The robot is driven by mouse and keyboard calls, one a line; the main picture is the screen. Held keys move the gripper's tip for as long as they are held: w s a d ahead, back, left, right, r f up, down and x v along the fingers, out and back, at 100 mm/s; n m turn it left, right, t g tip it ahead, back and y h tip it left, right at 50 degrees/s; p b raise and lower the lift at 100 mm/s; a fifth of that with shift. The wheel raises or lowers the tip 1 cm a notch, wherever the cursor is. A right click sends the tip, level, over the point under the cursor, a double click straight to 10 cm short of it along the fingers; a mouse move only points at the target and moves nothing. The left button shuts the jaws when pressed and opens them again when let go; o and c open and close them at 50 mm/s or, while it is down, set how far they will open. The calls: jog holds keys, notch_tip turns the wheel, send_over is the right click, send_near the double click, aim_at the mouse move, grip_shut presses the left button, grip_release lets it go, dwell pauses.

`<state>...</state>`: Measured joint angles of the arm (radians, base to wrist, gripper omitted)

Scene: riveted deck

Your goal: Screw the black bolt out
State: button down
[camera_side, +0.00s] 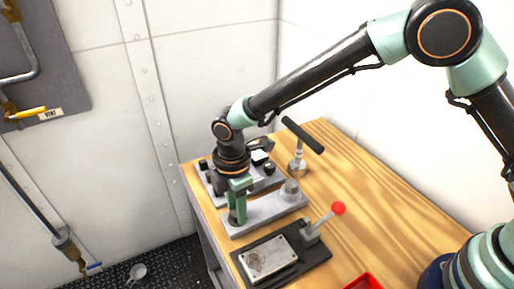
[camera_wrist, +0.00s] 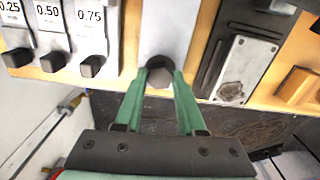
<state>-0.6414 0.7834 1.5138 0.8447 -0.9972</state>
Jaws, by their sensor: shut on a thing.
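The black bolt (camera_wrist: 158,64) shows in the wrist view as a dark round part with a greyish face, between my fingertips. It is at the near end of a pale grey plate (camera_wrist: 167,28). The same plate (camera_side: 262,212) lies on the wooden bench in the side view, with a grey round boss (camera_side: 291,187) at its far end. My gripper (camera_side: 238,218) points down over the plate's near end, its green fingers shut on the bolt. It also shows in the wrist view (camera_wrist: 160,74). The fingers mostly hide the bolt in the side view; how deep it sits cannot be told.
A dark fixture (camera_side: 312,259) with a metal plate and red-knobbed lever (camera_side: 338,208) stands in front. Behind are a T-handled tool (camera_side: 302,135) and black-knobbed blocks, labelled in the wrist view (camera_wrist: 93,65). A red tray (camera_side: 362,282) is at the bottom. The bench's right side is clear.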

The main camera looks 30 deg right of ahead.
jog(key=shift+f, duration=0.15)
dwell(0.3)
jog(key=c, duration=0.5)
grip_release()
notch_tip(320, 180, up, 12)
